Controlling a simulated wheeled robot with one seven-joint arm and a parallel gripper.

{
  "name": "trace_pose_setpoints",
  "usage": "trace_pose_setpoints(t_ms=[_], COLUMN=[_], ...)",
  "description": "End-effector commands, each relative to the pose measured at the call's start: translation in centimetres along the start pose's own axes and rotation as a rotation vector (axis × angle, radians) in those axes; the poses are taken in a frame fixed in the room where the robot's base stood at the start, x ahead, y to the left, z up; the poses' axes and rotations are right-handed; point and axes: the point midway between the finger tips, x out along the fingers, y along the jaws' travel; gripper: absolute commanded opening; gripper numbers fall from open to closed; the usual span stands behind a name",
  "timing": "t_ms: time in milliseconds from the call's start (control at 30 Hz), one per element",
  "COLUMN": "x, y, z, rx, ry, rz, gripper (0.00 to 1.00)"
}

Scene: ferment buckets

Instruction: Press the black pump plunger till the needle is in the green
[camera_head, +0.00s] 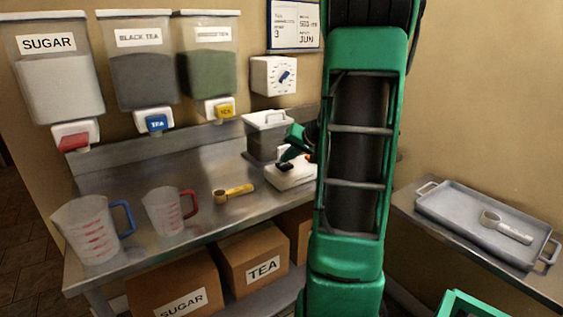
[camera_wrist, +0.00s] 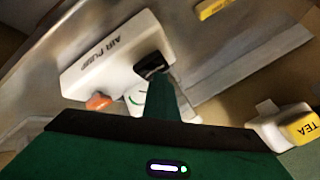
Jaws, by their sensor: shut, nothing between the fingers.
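The white air pump (camera_head: 296,174) stands on the steel counter, partly hidden behind my arm in the head view. It also shows in the wrist view (camera_wrist: 105,62), with "AIR PUMP" lettering and an orange part at its corner. The black plunger (camera_wrist: 150,64) is on its top. The gripper also shows in the head view (camera_head: 287,157).
A lidded grey container (camera_head: 266,135) stands behind the pump. A yellow scoop (camera_head: 233,192) and two measuring jugs, blue-handled (camera_head: 92,229) and red-handled (camera_head: 168,211), stand to the left. Dispensers hang above the counter (camera_head: 205,205). A tray (camera_head: 460,222) with a scoop lies at right.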

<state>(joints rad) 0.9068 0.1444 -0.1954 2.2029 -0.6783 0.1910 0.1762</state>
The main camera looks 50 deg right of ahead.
Motion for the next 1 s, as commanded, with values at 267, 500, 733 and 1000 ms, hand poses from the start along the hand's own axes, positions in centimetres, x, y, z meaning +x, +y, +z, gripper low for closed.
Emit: trace_pose_setpoints(t_ms=[267,500,733,1000], x=[0.28,0.46,0.63,0.67], y=[0.2,0.34,0.46,0.49], z=[0.28,0.43,0.59,0.62], rx=[0.002,0.002,0.002,0.002], ry=[-0.003,-0.004,-0.005,-0.005], rz=[0.001,0.001,0.001,0.001], gripper=[0.0,0.0,0.0,0.0])
